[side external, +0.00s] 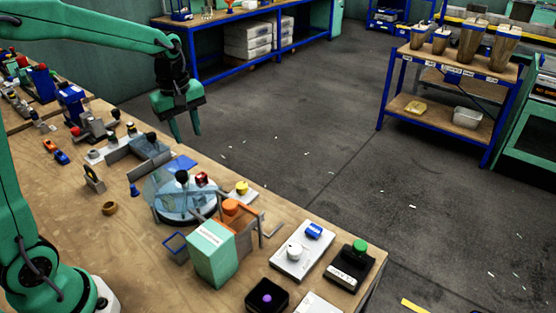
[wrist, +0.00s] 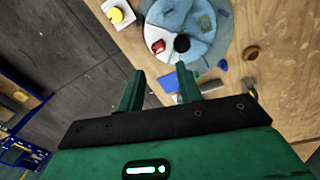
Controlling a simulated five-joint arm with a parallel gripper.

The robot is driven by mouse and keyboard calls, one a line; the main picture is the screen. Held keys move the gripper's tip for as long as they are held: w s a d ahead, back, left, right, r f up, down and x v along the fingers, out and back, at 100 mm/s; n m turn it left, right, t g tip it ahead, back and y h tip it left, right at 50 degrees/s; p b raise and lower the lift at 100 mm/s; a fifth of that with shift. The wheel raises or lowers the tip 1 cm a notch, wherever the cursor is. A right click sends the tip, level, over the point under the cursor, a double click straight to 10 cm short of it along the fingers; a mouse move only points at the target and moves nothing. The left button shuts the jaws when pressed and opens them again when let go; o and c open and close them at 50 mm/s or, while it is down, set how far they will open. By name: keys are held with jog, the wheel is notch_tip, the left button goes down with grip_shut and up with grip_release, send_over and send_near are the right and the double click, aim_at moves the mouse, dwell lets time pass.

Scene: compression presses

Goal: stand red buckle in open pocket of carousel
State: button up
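A small red piece that looks like the buckle (side external: 201,179) sits at the carousel's uncovered white section, beside a black knob (side external: 182,176). It also shows in the wrist view (wrist: 158,46); I cannot tell whether it stands upright or lies. The carousel (wrist: 172,14) is a round turntable, mostly under a clear bluish cover (side external: 168,195). My gripper (side external: 187,136) is raised above the bench's far edge, behind the carousel, fingers pointing down. In the wrist view my gripper (wrist: 160,70) has its fingers apart with nothing between them.
A blue mat (side external: 181,163) lies bare behind the carousel. A yellow button on a white plate (side external: 242,188), a green box (side external: 212,253) and an orange-topped frame (side external: 231,207) crowd its right and front. Grey blocks (side external: 120,148) stand to the left.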

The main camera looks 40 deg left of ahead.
jog(key=s+d+r+m+t, duration=0.2)
jog(key=s+d+m, duration=0.1)
jog(key=s+m, duration=0.4)
jog(key=s+d+r+m+t, duration=0.2)
jog(key=s+d+m, duration=0.2)
jog(key=s+m, duration=0.3)
jog(key=s, duration=0.3)
jog(key=shift+s+r+m+t, duration=0.3)
jog(key=shift+s+r+m, duration=0.05)
jog(key=shift+r+m, duration=0.05)
jog(key=shift+d, duration=0.1)
dwell(0.3)
